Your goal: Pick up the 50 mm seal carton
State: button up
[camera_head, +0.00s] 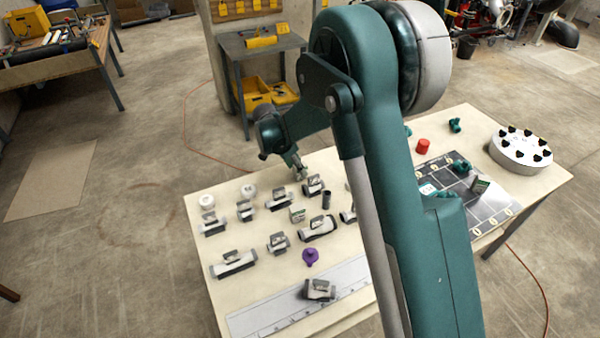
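Two small cartons with pale and green faces show on the table. One carton (297,215) stands among the pipe fittings left of my arm. The other carton (480,185) is on the dark gridded board at the right. Their print is too small to read, so I cannot tell which is the 50 mm seal carton. My gripper (300,174) is small in view, pointing down over the far part of the table, beyond the near carton and apart from it. I see nothing clearly held, and the finger opening is too small to make out. My arm hides the table's middle.
Several grey-and-white pipe fittings (233,263) lie around the left carton. A dark cylinder (327,201) and a purple part (310,257) are close by. A pale ruled strip (262,318) lies along the front edge. A red cylinder (423,146) and round white holder (521,153) stand right.

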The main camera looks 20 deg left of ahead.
jog(key=shift+x, duration=1.75)
jog(key=c, duration=0.9)
